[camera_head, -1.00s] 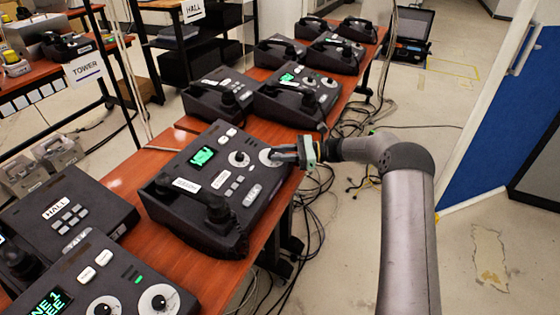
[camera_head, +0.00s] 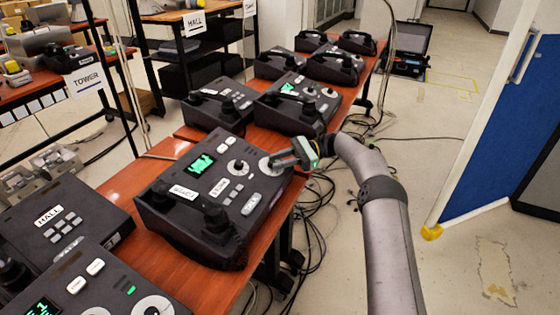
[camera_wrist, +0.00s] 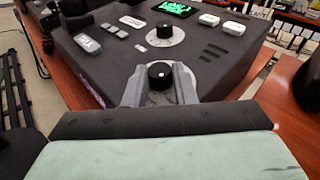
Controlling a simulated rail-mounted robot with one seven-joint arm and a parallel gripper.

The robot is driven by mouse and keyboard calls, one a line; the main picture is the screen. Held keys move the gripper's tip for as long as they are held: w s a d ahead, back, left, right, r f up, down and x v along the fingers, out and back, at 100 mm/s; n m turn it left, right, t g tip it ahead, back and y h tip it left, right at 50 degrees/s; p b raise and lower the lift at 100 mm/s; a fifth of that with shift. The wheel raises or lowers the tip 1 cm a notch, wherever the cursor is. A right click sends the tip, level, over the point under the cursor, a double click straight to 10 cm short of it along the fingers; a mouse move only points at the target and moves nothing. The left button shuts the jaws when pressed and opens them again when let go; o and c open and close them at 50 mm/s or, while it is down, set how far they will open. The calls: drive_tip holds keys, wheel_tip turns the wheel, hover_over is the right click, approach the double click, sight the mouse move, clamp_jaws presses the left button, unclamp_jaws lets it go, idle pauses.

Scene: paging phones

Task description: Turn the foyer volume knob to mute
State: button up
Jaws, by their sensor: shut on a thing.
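A dark paging phone (camera_head: 165,207) with a green screen sits on the orange-brown table; its label is too blurred to read for sure. It has two black knobs on pale round dials. My gripper (camera_head: 276,161) is at the knob nearest the table's right edge. In the wrist view its two grey fingers stand on either side of this black knob (camera_wrist: 160,75), shut on it. The fingers hide parts of the pale dial around it. The other knob (camera_wrist: 165,30) stands free, farther in on the panel. The held knob's pointer mark is not clear.
A phone labelled HALL (camera_head: 62,222) and another phone (camera_head: 90,285) stand at the near left. Several more phones (camera_head: 300,100) stand behind along the tables. The handset (camera_head: 213,215) lies along the phone's near side. Cables hang beside the table's right edge; open floor lies right.

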drive_tip(key=o, duration=1)
drive_tip(key=shift+r, duration=0.1)
drive_tip(key=shift+r, duration=0.25)
wheel_tip(320, 180, up, 3)
drive_tip(key=shift+f, duration=0.1)
drive_tip(key=s+d+r, duration=0.3)
drive_tip(key=s+r, duration=0.6)
drive_tip(key=s, duration=0.4)
drive_tip(key=shift+s+d+r, duration=0.25)
drive_tip(key=shift+s+d, duration=0.05)
drive_tip(key=shift+s, duration=0.05)
